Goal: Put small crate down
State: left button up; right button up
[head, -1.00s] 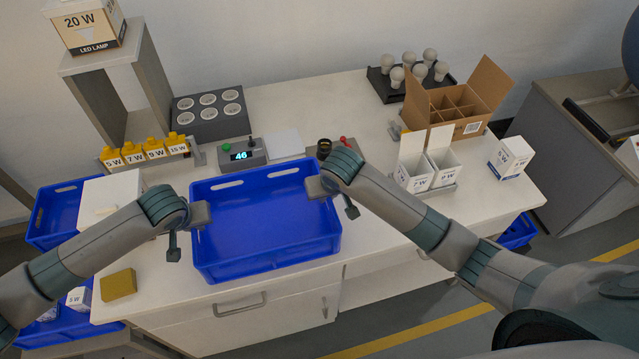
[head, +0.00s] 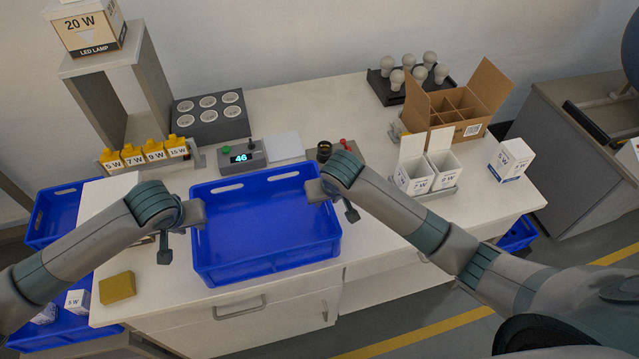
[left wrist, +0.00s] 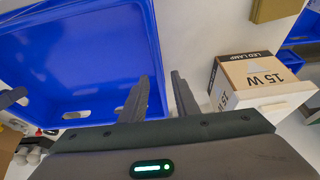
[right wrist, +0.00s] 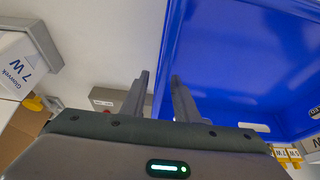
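The small blue crate (head: 265,272) is empty and stands level on the white table near its front edge. My left gripper (head: 192,215) is at its left wall; in the left wrist view its fingers (left wrist: 162,80) stand apart, one over the crate's inside and one outside the wall. My right gripper (head: 318,190) is at the opposite wall; in the right wrist view its fingers (right wrist: 159,78) also stand apart on either side of the rim. Gaps show between fingers and wall. In the head view my wrists hide the fingertips.
A control box with display 46 (head: 242,155) and a dark socket (head: 324,151) stand just behind the crate. A 15 W lamp box (left wrist: 250,75) is beside my left gripper. White cartons (head: 413,175) stand right, a yellow sponge (head: 117,288) front left.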

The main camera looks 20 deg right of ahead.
pick_arm(q)
jog(key=v, duration=0.7)
pick_arm(e)
jog(key=shift+r, duration=0.15)
jog(key=v, duration=1.1)
jog(key=shift+s+r, duration=0.25)
jog(key=shift+r, duration=0.05)
dwell(0.4)
